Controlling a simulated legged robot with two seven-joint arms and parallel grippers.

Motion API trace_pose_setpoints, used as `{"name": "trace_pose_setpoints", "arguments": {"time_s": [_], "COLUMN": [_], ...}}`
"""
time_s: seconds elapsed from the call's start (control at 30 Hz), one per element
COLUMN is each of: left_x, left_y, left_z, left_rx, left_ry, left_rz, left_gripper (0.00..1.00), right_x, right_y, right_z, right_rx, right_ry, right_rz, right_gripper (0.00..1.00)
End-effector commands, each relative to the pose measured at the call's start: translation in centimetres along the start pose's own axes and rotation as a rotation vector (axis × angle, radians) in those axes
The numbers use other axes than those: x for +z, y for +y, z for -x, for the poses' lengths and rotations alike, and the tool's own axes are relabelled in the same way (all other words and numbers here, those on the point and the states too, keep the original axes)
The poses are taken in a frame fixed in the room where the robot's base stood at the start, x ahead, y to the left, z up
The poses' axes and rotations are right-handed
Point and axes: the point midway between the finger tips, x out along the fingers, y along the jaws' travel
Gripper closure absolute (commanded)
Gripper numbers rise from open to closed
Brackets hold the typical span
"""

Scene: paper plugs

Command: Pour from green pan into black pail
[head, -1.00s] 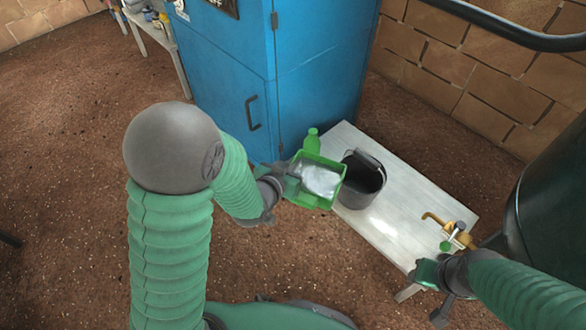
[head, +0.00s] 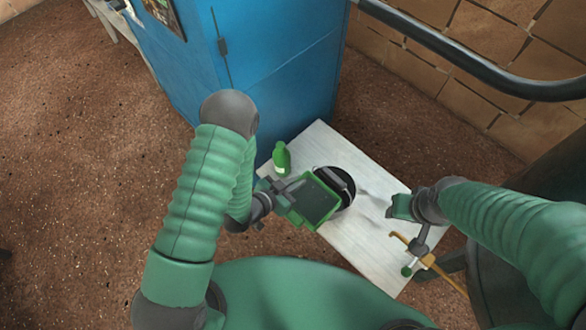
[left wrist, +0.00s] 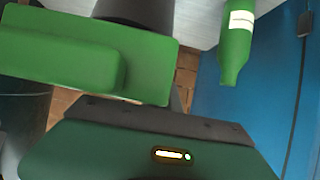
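The green pan (head: 318,203) is gripped at its near left side by my left gripper (head: 279,196). It is tilted beside and partly in front of the black pail (head: 345,184), hiding part of the pail. Its inside looks dark green, with no pale contents visible. In the left wrist view the pan (left wrist: 150,65) fills the upper left, with part of the dark pail (left wrist: 140,10) behind it. The pail stands upright on a pale table. My right gripper (head: 397,207) is over the table's right side, with nothing visible in it; its fingers are too small to judge.
A green bottle (head: 281,160) stands on the pale table (head: 373,228) left of the pail; it also shows in the left wrist view (left wrist: 236,45). A blue cabinet (head: 265,65) stands behind.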

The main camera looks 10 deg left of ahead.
Motion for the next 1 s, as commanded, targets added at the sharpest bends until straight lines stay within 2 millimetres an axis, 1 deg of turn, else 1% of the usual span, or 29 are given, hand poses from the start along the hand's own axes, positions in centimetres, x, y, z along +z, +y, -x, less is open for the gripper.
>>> {"name": "trace_pose_setpoints", "arguments": {"time_s": [0.13, 0.23, 0.37, 0.57, 0.6, 0.83, 0.87, 1.0], "left_x": [0.3, 0.8, 2.1, 4.6, 2.8, 2.2, 3.1, 3.2], "left_y": [0.1, 0.2, 0.3, 0.3, 0.3, 0.3, 0.3, 0.3], "left_z": [0.1, -0.2, -1.0, -2.4, -1.5, -1.0, -1.4, -1.5], "left_rx": [0.007, 0.007, 0.007, 0.006, 0.008, 0.007, 0.006, 0.006], "left_ry": [0.002, 0.001, -0.002, -0.002, -0.029, -0.175, -0.174, -0.171], "left_rz": [0.000, -0.001, -0.004, -0.004, -0.006, -0.007, -0.004, -0.004], "left_gripper": [1.00, 1.00, 1.00, 1.00, 1.00, 1.00, 1.00, 1.00], "right_x": [0.0, 0.1, 0.5, 1.1, 0.6, -0.3, -0.1, 0.0], "right_y": [0.0, -0.1, -0.1, 0.0, 0.0, 0.0, 0.0, 0.0], "right_z": [0.1, -0.3, -1.8, -4.5, -2.1, 1.2, 0.4, 0.2], "right_rx": [0.000, 0.000, 0.000, 0.000, 0.000, 0.000, 0.000, 0.000], "right_ry": [0.000, 0.000, 0.000, 0.000, -0.002, 0.001, 0.001, -0.001], "right_rz": [0.001, 0.001, 0.001, 0.001, 0.001, 0.001, 0.001, 0.001], "right_gripper": [0.55, 0.55, 0.55, 0.55, 0.55, 0.55, 0.55, 0.55]}}
